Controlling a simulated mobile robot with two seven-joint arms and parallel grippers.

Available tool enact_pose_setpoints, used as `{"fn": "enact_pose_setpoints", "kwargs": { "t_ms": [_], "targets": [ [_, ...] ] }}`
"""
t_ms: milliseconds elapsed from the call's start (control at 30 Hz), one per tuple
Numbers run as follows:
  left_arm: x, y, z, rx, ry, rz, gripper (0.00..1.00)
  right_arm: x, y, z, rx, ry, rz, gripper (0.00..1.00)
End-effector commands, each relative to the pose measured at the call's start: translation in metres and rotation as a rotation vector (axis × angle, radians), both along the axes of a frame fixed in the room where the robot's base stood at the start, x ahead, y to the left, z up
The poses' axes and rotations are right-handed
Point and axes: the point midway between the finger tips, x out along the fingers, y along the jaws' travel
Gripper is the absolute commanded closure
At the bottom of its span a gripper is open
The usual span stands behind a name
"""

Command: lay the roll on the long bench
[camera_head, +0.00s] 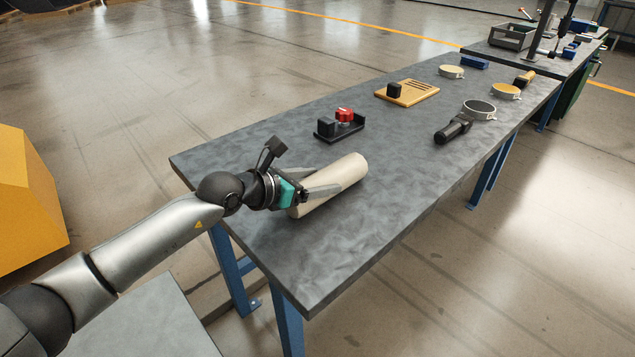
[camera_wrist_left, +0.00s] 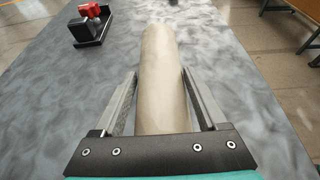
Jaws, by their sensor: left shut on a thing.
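The roll (camera_head: 340,178) is a pale beige cylinder at the near end of the long grey bench (camera_head: 370,240). It lies along the bench top and looks to be on or very close to the surface; I cannot tell whether there is a small gap. My left gripper (camera_head: 335,185) is shut on the roll, with one finger on each side of it. In the left wrist view the roll (camera_wrist_left: 160,75) runs straight out between the fingers, and its near end is hidden by the gripper body. My right gripper is not in view.
A black tray with a red-knobbed part (camera_head: 342,125) stands just beyond the roll. Farther along are a wooden board (camera_head: 408,93), a black torch-like tool (camera_head: 452,130) and several round clamps. The bench's near right part is clear. A yellow block (camera_head: 28,200) stands on the floor at left.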

Motion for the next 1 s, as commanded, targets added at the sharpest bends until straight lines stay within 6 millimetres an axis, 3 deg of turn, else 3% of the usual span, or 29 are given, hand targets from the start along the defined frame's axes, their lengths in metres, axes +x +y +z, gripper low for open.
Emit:
{"fn": "enact_pose_setpoints", "kwargs": {
  "t_ms": [367, 400, 600, 1000],
  "targets": [
    [0.0016, -0.0010, 0.0032, -0.009, -0.011, 0.001, 1.00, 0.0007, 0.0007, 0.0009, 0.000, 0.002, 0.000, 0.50],
    [0.0000, -0.0002, -0.0029, -0.001, 0.000, 0.000, 0.24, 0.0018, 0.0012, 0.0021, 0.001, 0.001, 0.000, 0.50],
    [0.0000, 0.0000, -0.0022, -0.001, 0.001, 0.000, 0.02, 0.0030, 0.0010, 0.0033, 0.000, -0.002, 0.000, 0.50],
    [-0.0004, 0.0007, 0.0021, 0.000, -0.001, 0.000, 0.00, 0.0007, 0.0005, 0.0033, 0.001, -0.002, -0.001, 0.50]
  ]
}}
